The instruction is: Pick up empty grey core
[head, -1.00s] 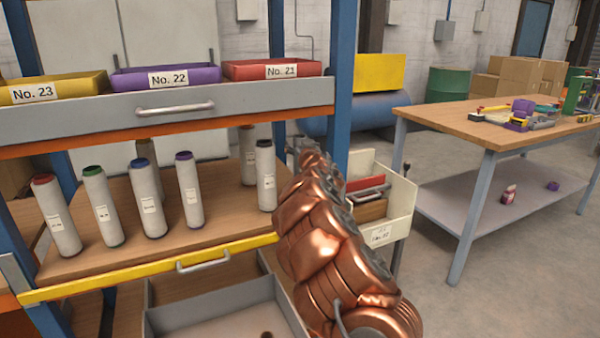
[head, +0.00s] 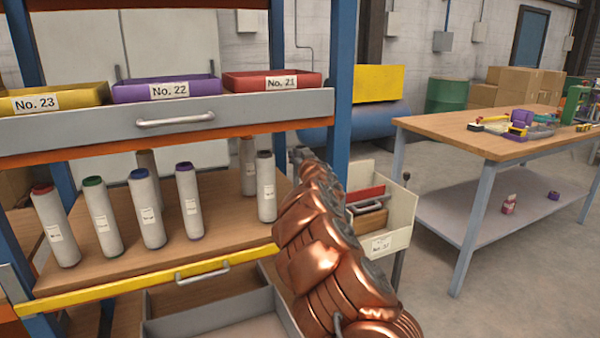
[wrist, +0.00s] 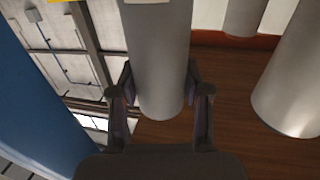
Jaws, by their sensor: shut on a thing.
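My gripper (wrist: 160,105) is shut on a plain grey core (wrist: 160,60) in the wrist view, one finger on each side near its rounded end. The core's far end runs out of the top of that view. Two other grey cores, one near (wrist: 290,75) and one farther (wrist: 243,15), stand apart to the right in the wrist view. I cannot tell whether the held core touches the shelf.
Pale cores with red (head: 57,228), green (head: 102,218), blue (head: 147,210) and purple (head: 190,202) tops stand on the wooden shelf (head: 215,225). A dark-topped core (head: 266,187) stands left of my arm. A blue post (head: 341,95) rises close by. An open grey drawer (head: 215,320) lies below.

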